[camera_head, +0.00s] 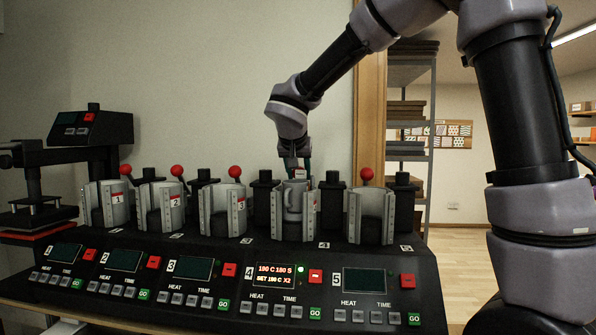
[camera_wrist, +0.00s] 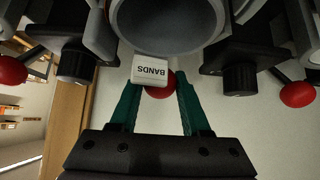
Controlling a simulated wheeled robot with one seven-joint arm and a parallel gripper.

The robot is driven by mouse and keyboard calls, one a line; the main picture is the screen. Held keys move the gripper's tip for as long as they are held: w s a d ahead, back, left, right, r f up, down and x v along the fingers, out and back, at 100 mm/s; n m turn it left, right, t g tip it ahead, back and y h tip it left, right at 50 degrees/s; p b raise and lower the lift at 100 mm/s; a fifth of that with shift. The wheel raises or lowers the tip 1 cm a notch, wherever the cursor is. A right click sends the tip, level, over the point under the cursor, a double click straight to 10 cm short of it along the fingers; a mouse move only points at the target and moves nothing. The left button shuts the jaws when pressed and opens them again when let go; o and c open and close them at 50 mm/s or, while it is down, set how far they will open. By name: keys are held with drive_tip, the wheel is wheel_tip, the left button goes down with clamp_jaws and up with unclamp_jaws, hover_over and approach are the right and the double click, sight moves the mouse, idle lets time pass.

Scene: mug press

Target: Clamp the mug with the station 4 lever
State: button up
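My gripper (camera_head: 294,168) is just above and behind the mug. In the wrist view its two green fingers (camera_wrist: 156,78) are apart. I cannot tell whether either finger touches the ball.
The station 4 display (camera_head: 276,274) is lit, with a green light beside it. Station 3's red lever ball (camera_head: 235,172) and station 5's ball (camera_head: 367,174) stand on either side. A separate flat press (camera_head: 70,155) stands at far left.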

drive_tip(key=shift+w, duration=0.1)
drive_tip(key=shift+w+d+r, duration=0.15)
drive_tip(key=shift+w+r, duration=0.25)
drive_tip(key=shift+w, duration=0.25)
drive_tip(key=shift+w+d+r, duration=0.1)
drive_tip(key=shift+w+r, duration=0.3)
drive_tip(key=shift+w, duration=0.3)
drive_tip(key=shift+w+d+r, duration=0.2)
drive_tip(key=shift+w+r, duration=0.05)
drive_tip(key=shift+w, duration=0.5)
drive_tip(key=shift+w+d+r, duration=0.15)
drive_tip(key=shift+w+r, duration=0.05)
drive_tip(key=shift+w, duration=0.65)
drive_tip(key=shift+w+d, duration=0.15)
drive_tip(key=shift+w, duration=0.65)
drive_tip(key=shift+w+d, duration=0.15)
drive_tip(key=shift+w, duration=0.6)
drive_tip(key=o, duration=0.9)
